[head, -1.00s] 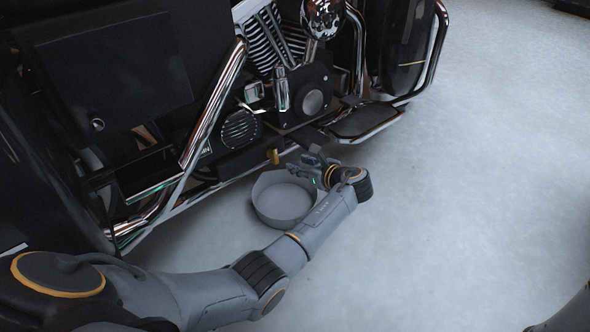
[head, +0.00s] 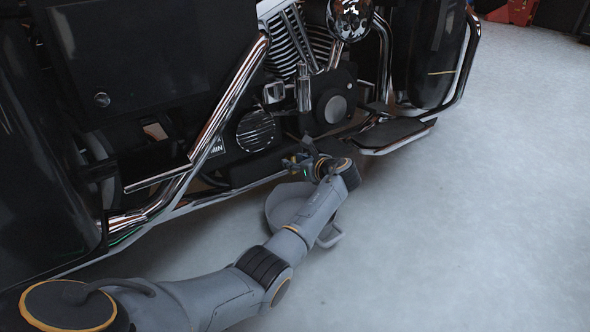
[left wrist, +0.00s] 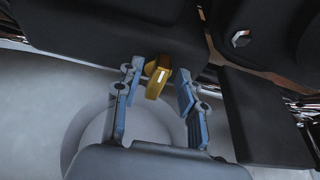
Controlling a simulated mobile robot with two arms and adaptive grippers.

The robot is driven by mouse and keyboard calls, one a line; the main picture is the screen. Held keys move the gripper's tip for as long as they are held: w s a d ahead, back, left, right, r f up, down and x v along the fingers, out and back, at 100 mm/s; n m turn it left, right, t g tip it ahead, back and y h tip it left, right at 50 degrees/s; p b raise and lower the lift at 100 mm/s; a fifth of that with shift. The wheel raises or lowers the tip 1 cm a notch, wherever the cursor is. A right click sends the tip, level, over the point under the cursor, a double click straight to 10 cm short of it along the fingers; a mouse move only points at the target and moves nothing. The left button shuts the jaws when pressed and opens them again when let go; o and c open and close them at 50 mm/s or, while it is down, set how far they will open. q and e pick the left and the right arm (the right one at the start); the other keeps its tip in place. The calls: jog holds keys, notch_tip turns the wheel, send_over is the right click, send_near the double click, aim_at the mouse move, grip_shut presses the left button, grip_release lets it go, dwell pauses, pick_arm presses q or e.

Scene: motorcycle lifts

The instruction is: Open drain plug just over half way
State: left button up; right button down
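The yellow drain plug (left wrist: 157,76) hangs from the dark underside of the motorcycle in the left wrist view. My left gripper (left wrist: 157,92) is open, with one blue-grey finger on each side of the plug. The left finger looks close to it, and a small gap shows on the right. I cannot tell whether either finger touches. In the head view my left gripper (head: 300,163) is low beside the engine, and the plug is hidden there. My right gripper is not in view.
A grey drain pan (head: 281,203) stands on the floor below, partly hidden by my left arm. The motorcycle's footboard (head: 395,134) juts out to the right of the gripper. Chrome pipes (head: 222,100) run on the left. The floor at the right is clear.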

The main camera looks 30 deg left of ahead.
pick_arm(q)
jog(key=shift+w+a+f, duration=0.1)
jog(key=shift+a, duration=0.15)
